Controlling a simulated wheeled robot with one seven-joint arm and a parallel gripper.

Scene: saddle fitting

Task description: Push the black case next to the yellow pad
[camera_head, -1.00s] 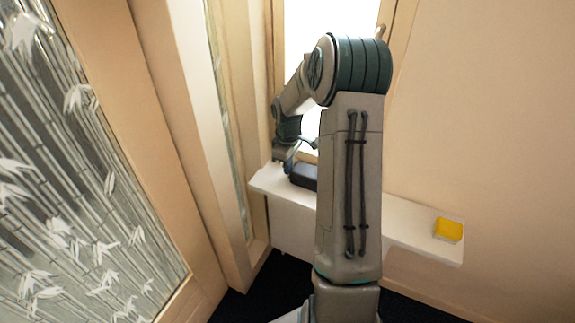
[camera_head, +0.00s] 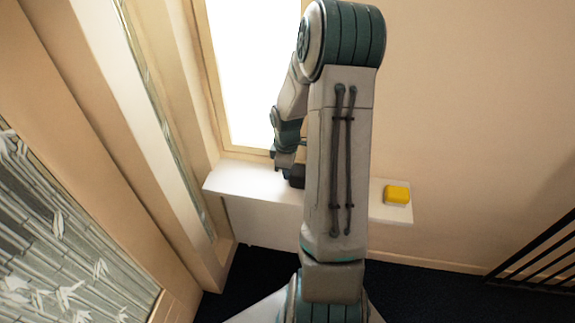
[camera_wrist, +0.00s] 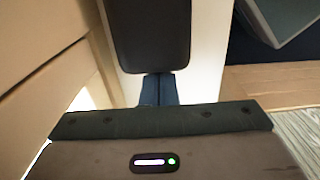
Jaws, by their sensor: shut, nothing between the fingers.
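The black case (camera_head: 297,177) lies on the white shelf (camera_head: 240,182), partly hidden behind my arm in the head view. The yellow pad (camera_head: 397,194) is on the right part of the shelf, with a gap between it and the case. My gripper (camera_head: 284,170) is at the left side of the case. In the wrist view, my shut, empty gripper fingers (camera_wrist: 160,88) are at the near end of the dark, rounded case (camera_wrist: 150,36). They look to be touching it or very close.
A bright window stands behind the shelf, and a patterned glass panel (camera_head: 60,220) is at the left. The shelf left of the case is bare. A black railing (camera_head: 540,255) is at the far right. My arm hides part of the shelf between case and pad.

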